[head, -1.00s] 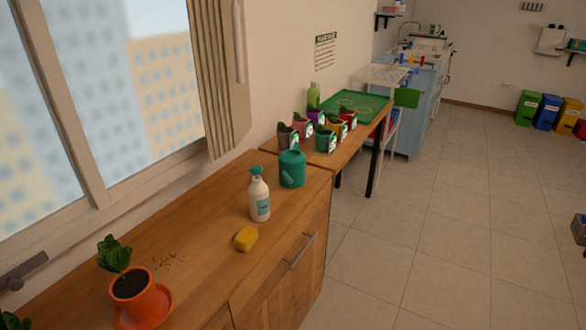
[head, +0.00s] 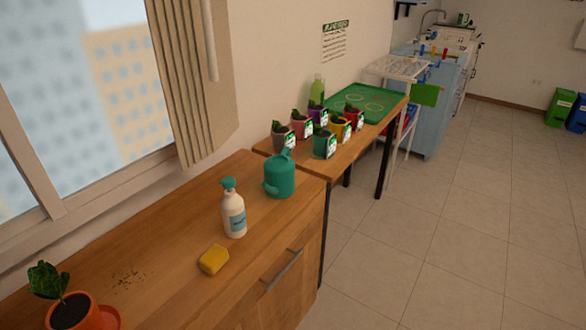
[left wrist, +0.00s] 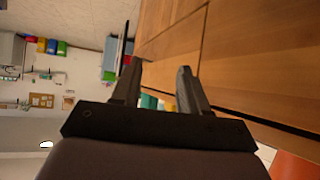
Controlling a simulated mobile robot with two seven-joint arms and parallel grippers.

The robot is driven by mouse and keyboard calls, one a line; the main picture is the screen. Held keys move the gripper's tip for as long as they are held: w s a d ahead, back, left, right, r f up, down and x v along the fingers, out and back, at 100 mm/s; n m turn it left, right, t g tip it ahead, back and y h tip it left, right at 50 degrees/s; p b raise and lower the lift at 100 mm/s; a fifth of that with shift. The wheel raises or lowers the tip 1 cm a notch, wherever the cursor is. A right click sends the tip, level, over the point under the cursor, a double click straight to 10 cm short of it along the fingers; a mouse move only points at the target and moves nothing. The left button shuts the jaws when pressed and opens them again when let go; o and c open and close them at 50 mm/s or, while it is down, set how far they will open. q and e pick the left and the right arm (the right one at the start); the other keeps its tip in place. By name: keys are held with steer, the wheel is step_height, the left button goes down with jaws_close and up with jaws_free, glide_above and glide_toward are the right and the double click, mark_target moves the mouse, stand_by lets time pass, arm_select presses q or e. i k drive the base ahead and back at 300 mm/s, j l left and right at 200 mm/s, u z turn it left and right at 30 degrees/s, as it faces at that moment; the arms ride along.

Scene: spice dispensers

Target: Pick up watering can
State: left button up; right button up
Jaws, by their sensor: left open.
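The watering can (head: 280,177) is teal and stands upright on the wooden cabinet top (head: 165,225), near its far right end, behind the spray bottle. Its spout side faces left and its handle is hard to make out. My left gripper (left wrist: 155,78) shows in the left wrist view, its two dark fingers apart with nothing held between them. It is beside the wooden cabinet front, and a small teal patch shows beyond the fingers; I cannot tell what it is. Neither gripper shows in the head view.
A white spray bottle (head: 233,212) and a yellow sponge (head: 213,260) stand in front of the can. A potted plant (head: 72,311) is at the lower left. Several small pots and a green tray (head: 388,108) sit on the table beyond. The tiled floor (head: 440,230) at right is clear.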

mark_target(280, 170)
steer(key=i+l, duration=0.75)
steer(key=l, duration=0.15)
steer(key=i+l, duration=1.55)
steer(key=l, duration=0.25)
steer(key=i+l+u, duration=0.15)
steer(key=u, duration=0.2)
steer(key=i+l+u, duration=0.1)
steer(key=l+u, duration=0.15)
steer(key=u, duration=0.15)
